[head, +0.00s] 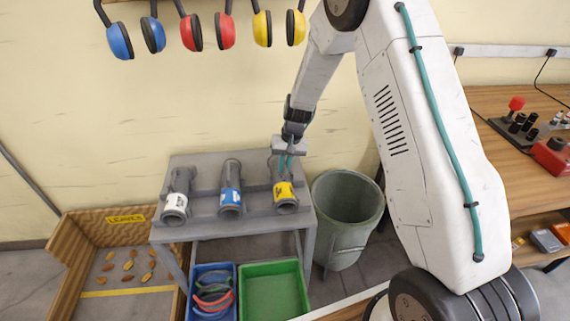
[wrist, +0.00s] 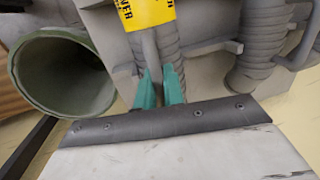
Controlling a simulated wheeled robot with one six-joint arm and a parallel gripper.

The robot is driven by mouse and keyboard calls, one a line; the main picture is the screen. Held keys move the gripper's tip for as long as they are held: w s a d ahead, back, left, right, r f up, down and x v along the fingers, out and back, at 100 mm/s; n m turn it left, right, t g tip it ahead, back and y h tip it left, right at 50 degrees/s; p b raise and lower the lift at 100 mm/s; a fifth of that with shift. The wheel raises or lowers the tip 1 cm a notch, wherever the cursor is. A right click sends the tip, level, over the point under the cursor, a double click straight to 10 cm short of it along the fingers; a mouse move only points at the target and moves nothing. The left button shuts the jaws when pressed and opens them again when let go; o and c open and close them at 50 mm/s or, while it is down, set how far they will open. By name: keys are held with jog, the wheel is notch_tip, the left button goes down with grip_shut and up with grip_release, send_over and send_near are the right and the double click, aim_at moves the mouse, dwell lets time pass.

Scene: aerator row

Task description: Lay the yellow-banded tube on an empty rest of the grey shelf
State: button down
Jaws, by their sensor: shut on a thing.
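The yellow-banded tube (head: 286,196) is a grey tube with a yellow label, at the right end of the grey shelf (head: 255,226). My gripper (head: 285,166) is at its far end, with teal fingers. In the wrist view my gripper (wrist: 159,88) is shut on a thin grey part below the yellow label (wrist: 147,10). Ribbed grey tubing shows just behind it. I cannot tell whether the tube touches the shelf. A blue-banded tube (head: 231,197) lies in the middle and a white-banded tube (head: 175,204) at the left. No clearly empty rest shows.
A round green bin (head: 347,195) stands close to the shelf's right; it also shows in the wrist view (wrist: 62,75). Blue (head: 213,268) and green trays (head: 272,292) sit below the shelf. Ear defenders (head: 193,32) hang above. A wooden leaves box (head: 125,217) is at left.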

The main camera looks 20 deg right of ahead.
jog(key=shift+s+f, duration=0.35)
jog(key=shift+f, duration=0.2)
jog(key=c, duration=1.4)
grip_release()
jog(key=shift+c, duration=0.2)
jog(key=w+v, duration=0.1)
jog(key=v, duration=0.8)
jog(key=s+r+h, duration=0.1)
jog(key=s+r, duration=0.7)
jog(key=s, duration=0.5)
jog(key=s+r+n+t, duration=0.1)
jog(key=s+r, duration=0.7)
jog(key=s, duration=0.5)
jog(key=s+d+r+n+h, duration=0.1)
jog(key=s+r, duration=0.8)
jog(key=s, duration=0.4)
jog(key=shift+s+t+h, duration=0.3)
